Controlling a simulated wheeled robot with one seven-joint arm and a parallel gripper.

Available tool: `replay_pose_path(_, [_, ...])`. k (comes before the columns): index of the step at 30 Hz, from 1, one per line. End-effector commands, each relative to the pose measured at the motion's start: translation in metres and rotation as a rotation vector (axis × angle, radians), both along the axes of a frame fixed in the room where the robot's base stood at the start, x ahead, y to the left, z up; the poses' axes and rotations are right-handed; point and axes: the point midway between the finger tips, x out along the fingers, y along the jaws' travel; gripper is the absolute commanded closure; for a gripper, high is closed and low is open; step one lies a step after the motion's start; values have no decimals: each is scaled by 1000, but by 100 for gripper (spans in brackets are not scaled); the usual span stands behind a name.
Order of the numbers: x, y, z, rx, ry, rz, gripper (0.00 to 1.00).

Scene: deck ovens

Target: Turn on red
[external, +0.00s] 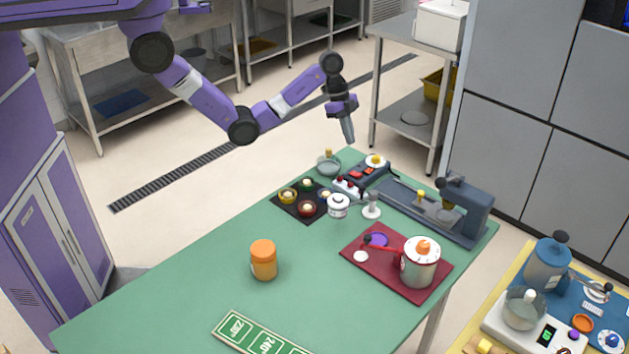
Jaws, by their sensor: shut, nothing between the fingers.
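My gripper (349,138) hangs in the air over the far corner of the green table, fingers pointing down and shut, with nothing held. Below it and slightly right, a dark control box (361,178) stands at the table's far end. It carries small red parts (369,170), a yellow-topped white round piece and small red and white knobs (346,187). They are too small to tell whether any is on. Other red things are a red-rimmed bowl (307,209) on a black mat and a red lever (384,246) beside a silver pot.
The green table (180,285) is clear at its left. An orange jar (263,260), a white lidded pot (337,206) and a grey machine (466,208) stand on it. The silver pot (420,263) stands on a dark red mat (427,292). A glass bowl (328,166) sits below my gripper.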

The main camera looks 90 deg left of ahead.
Motion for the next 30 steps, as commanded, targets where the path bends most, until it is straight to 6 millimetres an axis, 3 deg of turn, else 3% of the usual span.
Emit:
replay_pose_path(1, [3, -5, -18, -2, 2, -3, 100])
replay_pose_path(15, [22, -24, -87, -1, 4, 0, 100])
replay_pose_path(21, [26, -27, -101, 0, 2, 1, 100])
replay_pose_path(30, [26, -27, -102, -1, 1, 1, 100])
